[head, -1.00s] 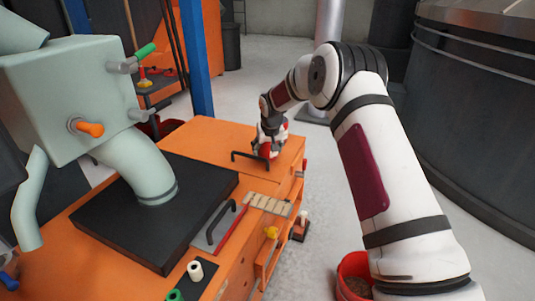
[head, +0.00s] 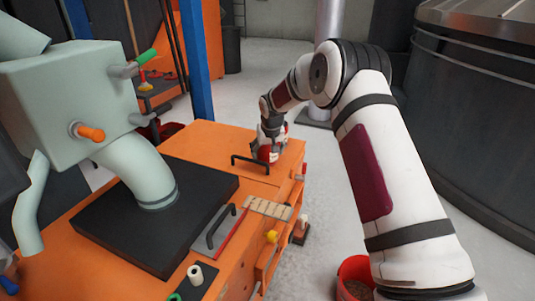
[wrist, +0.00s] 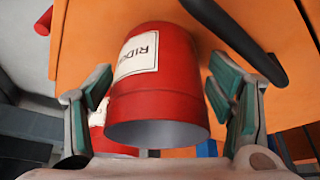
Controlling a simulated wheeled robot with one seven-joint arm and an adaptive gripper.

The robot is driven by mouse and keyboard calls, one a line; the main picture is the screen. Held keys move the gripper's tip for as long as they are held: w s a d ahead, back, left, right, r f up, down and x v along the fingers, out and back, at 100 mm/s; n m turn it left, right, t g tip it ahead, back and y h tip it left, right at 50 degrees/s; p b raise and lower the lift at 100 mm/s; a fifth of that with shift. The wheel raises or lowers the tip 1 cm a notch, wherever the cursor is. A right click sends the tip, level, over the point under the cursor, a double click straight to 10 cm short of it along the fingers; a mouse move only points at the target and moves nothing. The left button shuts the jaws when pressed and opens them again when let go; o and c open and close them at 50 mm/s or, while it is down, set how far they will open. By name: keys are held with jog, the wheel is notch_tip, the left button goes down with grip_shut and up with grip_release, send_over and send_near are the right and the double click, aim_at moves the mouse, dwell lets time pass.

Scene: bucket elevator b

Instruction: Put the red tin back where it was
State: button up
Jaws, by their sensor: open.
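A red tin (wrist: 160,85) with a white label, partly reading "RIDG", fills the middle of the wrist view. It shows small in the head view (head: 267,154), on the far end of the orange cabinet top (head: 212,140), behind a black handle (head: 250,160). My gripper (wrist: 163,90) is open, with one finger on each side of the tin. The fingers are very close to its sides; I cannot tell whether they touch. In the head view my gripper (head: 270,140) is over the tin and partly hides it.
The black handle (wrist: 235,40) also runs close to the tin in the wrist view. A second red thing with a white patch (wrist: 108,143) shows behind the left finger. A pale green machine (head: 70,95) stands left on a black plate. A red bucket (head: 355,270) is on the floor.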

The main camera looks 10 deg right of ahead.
jog(key=p+v, duration=0.2)
jog(key=v, duration=0.8)
jog(key=shift+r+p, duration=0.2)
jog(key=shift+p, duration=0.15)
jog(key=shift+s, duration=0.1)
jog(key=s+r+g, duration=0.1)
jog(key=s+r, duration=0.5)
jog(key=s, duration=0.3)
jog(key=s+r+h, duration=0.1)
jog(key=s+r, duration=0.5)
jog(key=s, duration=0.3)
jog(key=s+r+g, duration=0.1)
jog(key=s+r, duration=0.5)
jog(key=s, duration=0.3)
jog(key=s+f+g+y, duration=0.1)
jog(key=s+f+g, duration=0.1)
jog(key=s, duration=3)
jog(key=shift+f, duration=0.25)
jog(key=shift+d, duration=0.1)
